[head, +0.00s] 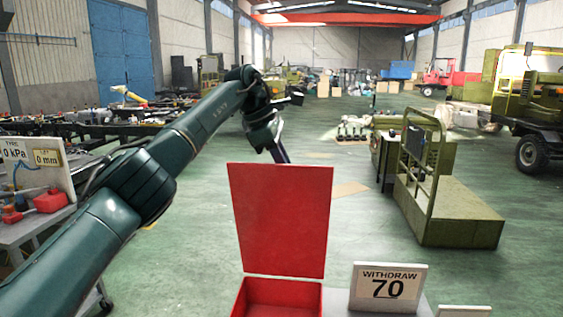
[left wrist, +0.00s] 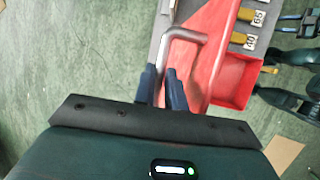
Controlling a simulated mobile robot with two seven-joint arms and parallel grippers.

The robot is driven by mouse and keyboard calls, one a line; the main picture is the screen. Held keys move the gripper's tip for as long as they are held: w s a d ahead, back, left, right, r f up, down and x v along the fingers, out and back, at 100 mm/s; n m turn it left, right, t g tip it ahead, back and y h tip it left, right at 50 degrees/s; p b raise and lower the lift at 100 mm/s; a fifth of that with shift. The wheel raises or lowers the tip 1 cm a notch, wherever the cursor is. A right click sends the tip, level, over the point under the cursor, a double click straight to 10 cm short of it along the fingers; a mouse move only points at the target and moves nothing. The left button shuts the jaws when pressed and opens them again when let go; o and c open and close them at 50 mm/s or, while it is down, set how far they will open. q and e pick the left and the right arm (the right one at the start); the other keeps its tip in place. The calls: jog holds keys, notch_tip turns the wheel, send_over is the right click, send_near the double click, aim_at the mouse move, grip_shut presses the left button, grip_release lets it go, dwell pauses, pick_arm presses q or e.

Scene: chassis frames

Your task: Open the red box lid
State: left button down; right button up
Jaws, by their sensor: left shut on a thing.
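The red box (head: 278,299) stands at the bottom middle of the head view. Its red lid (head: 281,220) stands up nearly vertical at the box's far side, so the box's mouth is uncovered. My left gripper (head: 281,152) is behind the lid's top edge, its fingertips partly hidden by the lid. In the left wrist view my left gripper (left wrist: 161,82) is shut on the grey bent-rod handle (left wrist: 186,34) on the lid's outer face. The lid (left wrist: 207,50) and the open box (left wrist: 234,80) show beside it. Dark blue parts at that view's upper right may be my right gripper.
A white "WITHDRAW 70" sign (head: 389,288) stands just right of the box. A grey bench (head: 45,222) with red items and a gauge sign is at the left. A green platform cart (head: 455,215) stands at the right. Open floor lies beyond the lid.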

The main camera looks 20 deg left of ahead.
pick_arm(q)
jog(key=shift+a+f, duration=0.15)
jog(key=shift+f, duration=0.5)
jog(key=c, duration=1.9)
grip_release()
jog(key=o, duration=0.3)
jog(key=shift+w+f, duration=0.15)
jog(key=shift+w, duration=0.25)
jog(key=shift+o, duration=0.7)
jog(key=shift+s+r, duration=0.2)
jog(key=shift+r, duration=0.15)
jog(key=shift+a+r, duration=0.1)
jog(key=shift+r, duration=0.2)
jog(key=v, duration=0.7)
jog(key=shift+f, duration=0.1)
